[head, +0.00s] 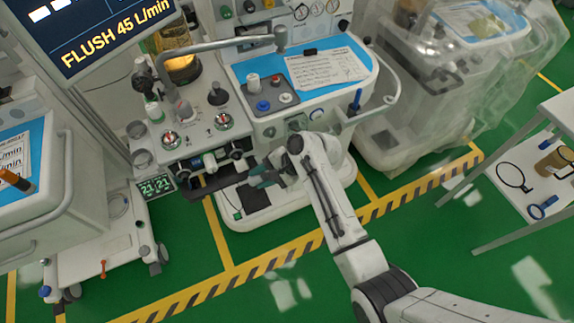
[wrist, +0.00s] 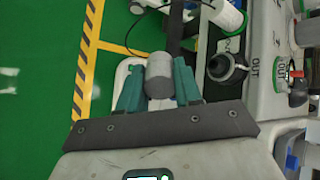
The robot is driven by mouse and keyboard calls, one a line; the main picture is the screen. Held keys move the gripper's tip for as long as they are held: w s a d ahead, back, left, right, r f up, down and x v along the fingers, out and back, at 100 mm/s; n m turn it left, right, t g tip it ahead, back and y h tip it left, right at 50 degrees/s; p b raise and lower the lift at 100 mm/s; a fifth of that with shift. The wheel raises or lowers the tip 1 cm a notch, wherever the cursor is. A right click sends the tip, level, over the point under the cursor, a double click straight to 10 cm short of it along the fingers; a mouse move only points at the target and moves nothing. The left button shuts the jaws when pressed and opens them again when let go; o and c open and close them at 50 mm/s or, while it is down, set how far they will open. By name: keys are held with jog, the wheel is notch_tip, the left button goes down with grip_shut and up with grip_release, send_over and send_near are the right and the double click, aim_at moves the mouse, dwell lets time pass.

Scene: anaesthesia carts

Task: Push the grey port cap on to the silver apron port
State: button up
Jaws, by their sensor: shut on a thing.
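The grey port cap (wrist: 158,72) is a short grey cylinder between the teal fingers of my gripper (wrist: 159,92) in the wrist view. My gripper is shut on it. In the head view my gripper (head: 266,179) is in front of the middle cart, just right of its row of front ports, and the cap is hard to make out there. A port with a dark rim and grey centre (wrist: 222,68) is right of the cap in the wrist view, apart from it. I cannot tell for sure which fitting is the silver apron port.
The middle cart (head: 295,108) has a blue worktop and a rail on its right. A dark bar (head: 212,187) sticks out below its front ports. A plastic-covered cart (head: 425,120) stands right, another cart (head: 70,190) left. Green floor (head: 290,265) is open in front.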

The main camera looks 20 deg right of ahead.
jog(key=m+t, duration=0.3)
jog(key=shift+w+d+f+t+b, duration=0.1)
jog(key=shift+w+t+b, duration=0.2)
jog(key=m+t, duration=0.1)
jog(key=t, duration=0.1)
jog(key=m+t, duration=0.1)
jog(key=shift+w+d+r+m+h, duration=0.2)
jog(key=shift+w+d+m+h, duration=0.1)
jog(key=shift+d+h, duration=0.1)
jog(key=m+t, duration=0.1)
jog(key=t, duration=0.1)
jog(key=m+t+h+b, duration=0.2)
jog(key=m+t+h, duration=0.35)
jog(key=h, duration=0.25)
send_near(272, 136)
jog(key=shift+s+d+r+m, duration=0.15)
jog(key=shift+s+m, duration=0.1)
jog(key=shift+s, duration=0.25)
jog(key=shift+s+b, duration=0.1)
jog(key=shift+b, duration=0.2)
jog(key=shift+w+b, duration=0.85)
jog(key=shift+w, duration=2.05)
jog(key=shift+w+b, duration=0.5)
jog(key=shift+w, duration=0.9)
